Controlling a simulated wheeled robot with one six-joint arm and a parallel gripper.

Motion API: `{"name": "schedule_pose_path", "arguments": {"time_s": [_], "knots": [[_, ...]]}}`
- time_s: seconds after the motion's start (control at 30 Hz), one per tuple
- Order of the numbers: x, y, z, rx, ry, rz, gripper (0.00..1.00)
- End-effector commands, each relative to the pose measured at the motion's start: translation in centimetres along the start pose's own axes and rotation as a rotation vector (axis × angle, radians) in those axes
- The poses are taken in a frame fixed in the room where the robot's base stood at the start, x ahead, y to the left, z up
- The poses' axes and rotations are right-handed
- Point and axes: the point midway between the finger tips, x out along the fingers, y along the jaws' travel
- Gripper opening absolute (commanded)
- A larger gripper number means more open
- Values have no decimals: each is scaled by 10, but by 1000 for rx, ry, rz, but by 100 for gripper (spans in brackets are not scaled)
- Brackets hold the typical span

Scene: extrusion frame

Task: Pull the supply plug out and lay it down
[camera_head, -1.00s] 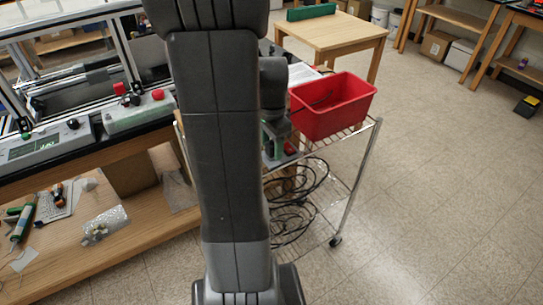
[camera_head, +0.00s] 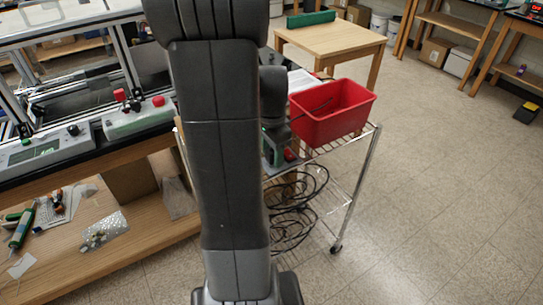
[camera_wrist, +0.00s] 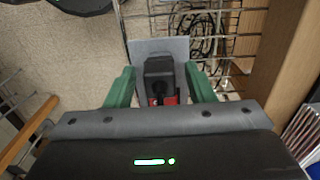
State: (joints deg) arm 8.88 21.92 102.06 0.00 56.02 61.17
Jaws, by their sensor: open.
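In the wrist view, a black block-shaped plug (camera_wrist: 158,72) sits over a grey plate (camera_wrist: 143,48), with red parts beside its near end. My gripper (camera_wrist: 159,68) is open, its two green fingers on either side of the plug with a gap at each side. I cannot tell how deep the plug sits in its socket. In the head view my arm hides most of the gripper; a red part (camera_head: 290,155) shows on the plate beside it.
A red bin (camera_head: 332,112) stands on the wire cart beside my gripper. Black cables (camera_head: 292,220) lie coiled on its lower shelf. The workbench (camera_head: 100,160) with grey control boxes is at left. Open floor lies to the right.

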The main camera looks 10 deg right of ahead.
Motion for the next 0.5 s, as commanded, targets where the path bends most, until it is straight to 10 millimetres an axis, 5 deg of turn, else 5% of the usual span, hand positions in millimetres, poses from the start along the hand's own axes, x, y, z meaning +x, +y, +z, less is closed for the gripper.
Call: {"name": "schedule_pose_path", "arguments": {"time_s": [0.5], "knots": [[0,0,0,0,0,0,45]]}}
